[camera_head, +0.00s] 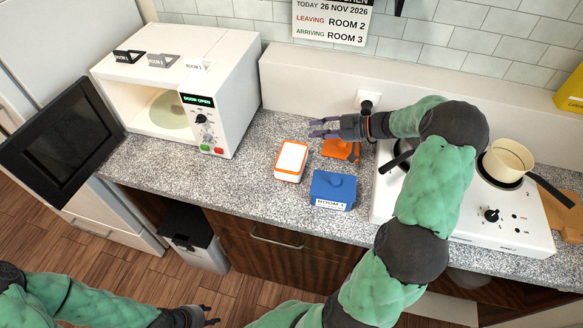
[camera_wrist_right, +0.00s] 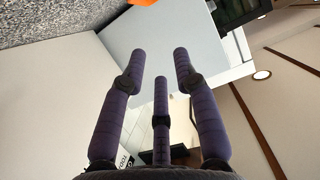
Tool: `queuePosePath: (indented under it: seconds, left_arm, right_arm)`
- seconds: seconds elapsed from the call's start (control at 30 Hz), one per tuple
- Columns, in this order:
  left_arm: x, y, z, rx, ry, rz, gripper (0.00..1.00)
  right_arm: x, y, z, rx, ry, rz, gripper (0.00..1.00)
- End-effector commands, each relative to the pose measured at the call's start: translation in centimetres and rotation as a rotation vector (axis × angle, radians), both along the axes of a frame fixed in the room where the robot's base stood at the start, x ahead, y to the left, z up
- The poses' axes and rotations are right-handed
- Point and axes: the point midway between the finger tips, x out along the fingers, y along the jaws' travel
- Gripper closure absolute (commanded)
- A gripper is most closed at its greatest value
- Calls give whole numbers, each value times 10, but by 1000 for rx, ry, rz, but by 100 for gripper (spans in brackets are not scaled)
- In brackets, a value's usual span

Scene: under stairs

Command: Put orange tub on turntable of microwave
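An orange tub (camera_head: 291,161) with a white top lies on the counter between the microwave and the blue box. The microwave (camera_head: 230,90) has its door open, and its round turntable (camera_head: 172,110) looks empty. My right gripper (camera_head: 316,128) is above the counter, behind and to the right of the tub, apart from it. In the wrist view its fingers (camera_wrist_right: 162,65) are spread with nothing between them. My left gripper (camera_head: 212,315) is low at the bottom edge, in front of the counter; its small fingers do not show their opening clearly.
A flat orange item (camera_head: 342,151) lies partly below my right gripper. A blue box (camera_head: 333,190) labelled ROOM 1 stands at the counter front. The open microwave door (camera_head: 62,142) juts out left. The hob (camera_head: 470,225) with a pot (camera_head: 508,160) is at the right.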

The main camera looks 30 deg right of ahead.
Motion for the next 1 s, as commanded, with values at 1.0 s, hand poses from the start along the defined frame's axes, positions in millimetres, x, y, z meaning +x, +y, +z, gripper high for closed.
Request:
queuePosePath:
  seconds: [1.0]
  left_arm:
    - [0, 0, -88, 0, 0, 0, 60]
  right_arm:
    - [23, 20, -64, 0, -2, 3, 70]
